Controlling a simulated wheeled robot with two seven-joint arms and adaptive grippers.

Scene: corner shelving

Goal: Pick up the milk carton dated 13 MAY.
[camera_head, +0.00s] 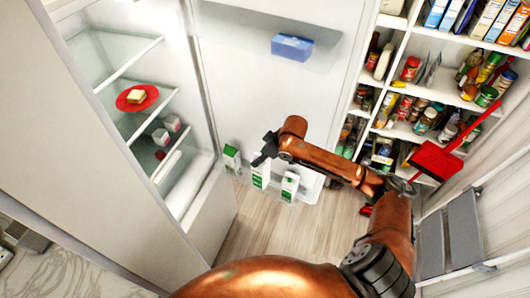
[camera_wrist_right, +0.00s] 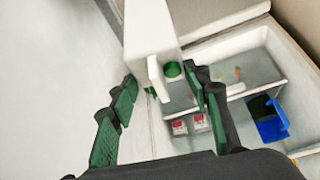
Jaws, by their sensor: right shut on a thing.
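Three white and green milk cartons stand in the low rack of the open fridge door in the head view: a left one (camera_head: 231,158), a middle one (camera_head: 260,177) and a right one (camera_head: 290,186). No date is readable on any of them. My right gripper (camera_head: 263,156) is at the top of the middle carton. In the right wrist view, my right gripper (camera_wrist_right: 162,84) has its green-padded fingers on either side of the top of a white carton (camera_wrist_right: 150,30) with a green cap, and is shut on it. My left gripper is not in view.
The fridge (camera_head: 185,190) stands open at left, with a red plate (camera_head: 124,104) of food on a glass shelf. A blue box (camera_head: 291,47) sits higher in the door. Crowded pantry shelves and a red dustpan (camera_head: 436,161) are at right. The wooden floor (camera_head: 265,230) below is clear.

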